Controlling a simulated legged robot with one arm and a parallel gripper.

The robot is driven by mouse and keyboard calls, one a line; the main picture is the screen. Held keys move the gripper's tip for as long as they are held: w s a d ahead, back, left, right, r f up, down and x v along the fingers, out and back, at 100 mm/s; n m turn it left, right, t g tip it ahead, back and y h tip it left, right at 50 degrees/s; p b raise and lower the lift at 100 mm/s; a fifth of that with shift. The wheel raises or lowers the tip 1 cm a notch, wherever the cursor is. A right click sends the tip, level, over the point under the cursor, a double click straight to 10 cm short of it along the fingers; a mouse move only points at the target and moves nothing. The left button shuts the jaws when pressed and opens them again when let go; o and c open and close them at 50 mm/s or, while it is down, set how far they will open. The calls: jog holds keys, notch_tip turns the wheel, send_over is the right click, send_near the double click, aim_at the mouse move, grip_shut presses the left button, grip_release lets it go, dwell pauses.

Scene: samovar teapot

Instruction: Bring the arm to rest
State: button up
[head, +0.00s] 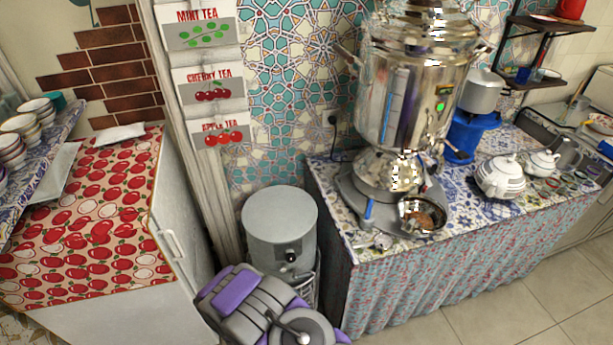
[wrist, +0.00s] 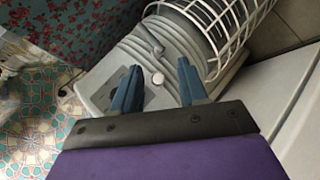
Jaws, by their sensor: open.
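My gripper (wrist: 158,88) shows in the wrist view as two blue-grey fingers held apart, with nothing between them. Beyond the fingers, and apart from them as far as I can tell, is a light grey ribbed unit with a white wire rack (wrist: 222,30). In the head view my grey and purple arm is folded low at the bottom centre, in front of a grey cylinder (head: 280,240). The gripper's fingers cannot be made out in the head view.
Tiled floor (head: 505,305) is free at lower right.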

notch_tip(320, 180, up, 14)
jog(key=w+m+g+y, duration=0.2)
jog(key=w+m+g, duration=0.1)
jog(key=m+g, duration=0.1)
jog(key=s+d+r+m+g+y, duration=0.1)
jog(key=s+d+r+g, duration=0.15)
jog(key=r, duration=0.45)
jog(key=s+d+r+m+g+y, duration=0.1)
jog(key=s+r+m, duration=0.1)
jog(key=s+r, duration=0.35)
jog(key=s+d+r+m+g, duration=0.1)
jog(key=s+d+r, duration=0.4)
jog(key=s, duration=0.4)
jog(key=s+d+r+m+g, duration=0.1)
jog(key=s+d+r+g, duration=0.1)
jog(key=s+d+r, duration=0.3)
jog(key=s+d+r+m+g+h, duration=0.1)
jog(key=s+d+r, duration=0.5)
jog(key=s, duration=0.8)
notch_tip(320, 180, up, 3)
jog(key=shift+f+g, duration=0.15)
jog(key=shift+g, duration=0.2)
jog(key=shift+o, duration=0.2)
jog(key=shift+d, duration=0.1)
